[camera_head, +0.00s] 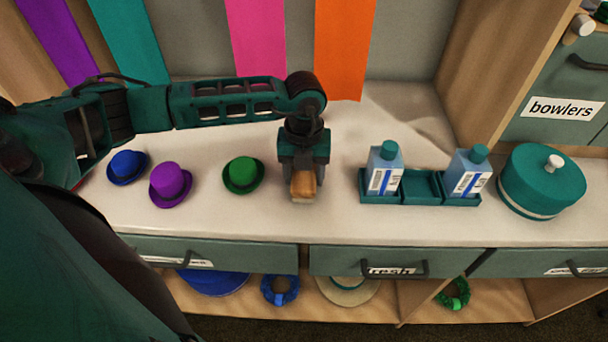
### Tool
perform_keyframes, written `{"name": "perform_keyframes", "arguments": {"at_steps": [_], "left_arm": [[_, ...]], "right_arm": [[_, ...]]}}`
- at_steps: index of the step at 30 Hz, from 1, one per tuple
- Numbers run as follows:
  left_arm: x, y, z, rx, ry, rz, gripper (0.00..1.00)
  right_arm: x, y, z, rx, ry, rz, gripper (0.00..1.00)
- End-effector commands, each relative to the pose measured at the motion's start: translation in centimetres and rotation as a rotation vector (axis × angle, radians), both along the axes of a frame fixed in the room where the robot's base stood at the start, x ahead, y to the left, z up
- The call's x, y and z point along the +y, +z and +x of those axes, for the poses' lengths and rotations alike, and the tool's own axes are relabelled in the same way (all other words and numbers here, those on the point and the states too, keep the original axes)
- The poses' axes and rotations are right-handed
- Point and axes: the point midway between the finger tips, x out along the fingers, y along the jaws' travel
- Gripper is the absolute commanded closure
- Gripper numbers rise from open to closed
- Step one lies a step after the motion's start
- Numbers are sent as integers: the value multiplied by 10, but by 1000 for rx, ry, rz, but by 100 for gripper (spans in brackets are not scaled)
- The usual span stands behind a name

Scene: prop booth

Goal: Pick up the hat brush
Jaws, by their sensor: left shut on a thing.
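The hat brush (303,186) has a tan wooden top and a greyish underside. It is at the middle of the white counter (225,215), right of the green hat. My left gripper (303,170) comes down over it from above and is shut on it. The gripper hides the brush's far part. I cannot tell whether the brush touches the counter or is just above it. My right gripper is not in view.
Blue (127,166), purple (170,182) and green (243,174) small hats stand at left. At right are a teal tray (421,190) with two bottles (383,170) and a round teal box (541,180). Drawers (397,262) lie below the counter's front edge.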

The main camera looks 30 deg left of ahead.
Motion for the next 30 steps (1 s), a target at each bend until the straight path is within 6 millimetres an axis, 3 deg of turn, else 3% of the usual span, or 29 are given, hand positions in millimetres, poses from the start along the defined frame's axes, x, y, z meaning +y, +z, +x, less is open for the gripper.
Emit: {"name": "perform_keyframes", "arguments": {"at_steps": [5,11,14,24,30], "left_arm": [[0,4,0,-1,0,0,75],[0,27,1,-5,0,0,75],[0,49,2,-6,0,-2,75],[0,146,1,-7,-1,0,75],[0,183,1,-4,0,0,75]], "right_arm": [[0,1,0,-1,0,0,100],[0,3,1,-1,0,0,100],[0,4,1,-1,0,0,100],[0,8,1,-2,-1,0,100],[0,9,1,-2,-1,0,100]]}}
